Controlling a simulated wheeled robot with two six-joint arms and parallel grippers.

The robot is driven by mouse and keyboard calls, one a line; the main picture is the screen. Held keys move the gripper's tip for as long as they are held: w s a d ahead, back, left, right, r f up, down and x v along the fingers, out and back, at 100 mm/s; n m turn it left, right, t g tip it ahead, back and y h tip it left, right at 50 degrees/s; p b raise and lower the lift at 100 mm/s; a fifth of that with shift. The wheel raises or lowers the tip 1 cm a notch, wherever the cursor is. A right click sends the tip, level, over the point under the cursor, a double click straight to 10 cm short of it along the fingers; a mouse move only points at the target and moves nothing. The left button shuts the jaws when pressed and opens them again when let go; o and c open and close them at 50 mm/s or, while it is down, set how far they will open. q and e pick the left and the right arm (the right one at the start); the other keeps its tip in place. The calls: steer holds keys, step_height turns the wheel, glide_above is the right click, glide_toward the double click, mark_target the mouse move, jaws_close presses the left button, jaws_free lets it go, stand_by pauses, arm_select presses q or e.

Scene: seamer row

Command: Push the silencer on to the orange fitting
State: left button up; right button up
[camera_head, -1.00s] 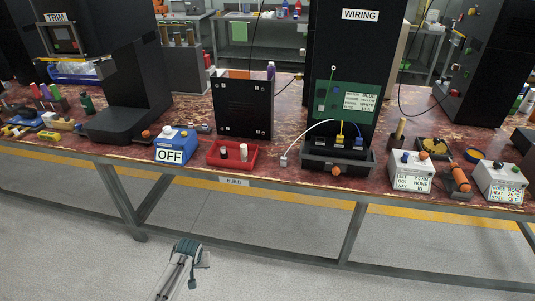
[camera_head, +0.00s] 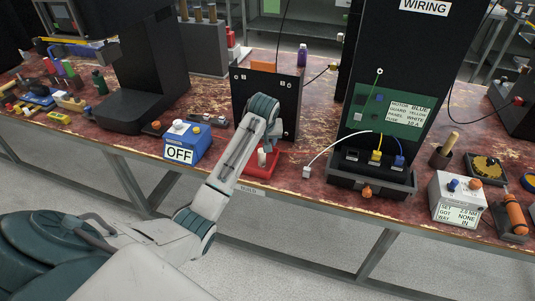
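A red tray (camera_head: 262,171) lies on the bench in front of a black panel box (camera_head: 285,101). A small pale cylinder (camera_head: 262,157), possibly the silencer, stands in it. My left arm comes in from the lower left. Its gripper (camera_head: 273,133) hangs over the tray beside the pale cylinder; its fingers are too small and hidden to judge. Several orange parts show, and I cannot tell for sure which is the fitting: one (camera_head: 366,191) is at the front of the black wiring tray, one behind the panel box top (camera_head: 264,67). My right gripper is out of view.
A blue box marked OFF (camera_head: 187,144) stands left of the red tray. A white connector (camera_head: 306,172) on a white cable lies to the right. The wiring stand (camera_head: 384,122) and a grey control box (camera_head: 456,198) stand farther right. The bench front edge is close.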

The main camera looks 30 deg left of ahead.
mark_target(262, 151)
arm_select(q)
steer(key=x, duration=0.4)
steer(key=shift+a+f, duration=0.15)
steer(key=shift+f, duration=0.2)
steer(key=shift+w+a+f, duration=0.1)
steer(key=shift+w+f, duration=0.1)
steer(key=shift+f, duration=0.2)
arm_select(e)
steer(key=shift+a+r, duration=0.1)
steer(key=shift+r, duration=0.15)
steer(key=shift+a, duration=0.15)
arm_select(q)
steer(key=x, duration=0.2)
steer(key=p+x, duration=0.1)
steer(key=x, duration=0.1)
steer(key=shift+s+a+p, duration=0.2)
steer(key=shift+s+p, duration=0.05)
steer(key=shift+p, duration=0.05)
steer(key=shift+w+a+f, duration=0.1)
steer(key=shift+w+f, duration=0.1)
steer(key=shift+f, duration=0.4)
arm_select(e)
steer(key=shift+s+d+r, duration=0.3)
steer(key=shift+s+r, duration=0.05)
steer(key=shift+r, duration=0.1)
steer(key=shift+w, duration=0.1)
